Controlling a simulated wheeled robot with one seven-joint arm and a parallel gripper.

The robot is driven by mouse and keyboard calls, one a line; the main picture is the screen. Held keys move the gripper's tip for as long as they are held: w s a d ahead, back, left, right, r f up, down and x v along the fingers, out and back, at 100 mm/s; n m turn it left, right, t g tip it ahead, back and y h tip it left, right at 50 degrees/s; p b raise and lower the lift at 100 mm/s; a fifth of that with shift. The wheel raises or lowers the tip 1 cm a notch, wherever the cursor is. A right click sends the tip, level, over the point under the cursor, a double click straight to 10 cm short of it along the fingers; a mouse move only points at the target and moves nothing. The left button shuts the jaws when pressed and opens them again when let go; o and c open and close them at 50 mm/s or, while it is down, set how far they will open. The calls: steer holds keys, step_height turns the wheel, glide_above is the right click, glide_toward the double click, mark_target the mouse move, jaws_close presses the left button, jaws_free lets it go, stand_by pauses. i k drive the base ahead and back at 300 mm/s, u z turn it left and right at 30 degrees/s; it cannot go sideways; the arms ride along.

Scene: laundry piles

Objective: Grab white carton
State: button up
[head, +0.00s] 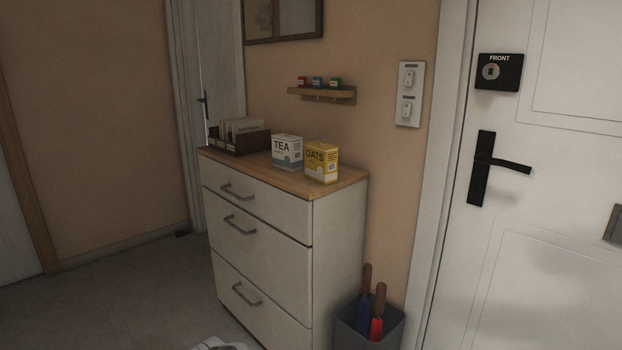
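A white carton (287,153) marked "TEA", with a grey-blue lower part, stands upright on the wooden top of a white dresser (264,244). A yellow and white carton (322,162) marked "OATS" stands close to its right, slightly nearer the front. The front face of the white carton is unblocked. My gripper is not in view. Only a small pale piece shows at the bottom edge, and I cannot tell what it is.
A dark wooden organizer (240,138) with cards stands left of the cartons. A small wall shelf (322,95) hangs above them. A grey bin (370,324) with red and blue wooden-handled items stands right of the dresser, before the white door (545,190). Floor at left is clear.

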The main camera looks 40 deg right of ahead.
mark_target(286, 149)
steer(key=z, duration=1.2)
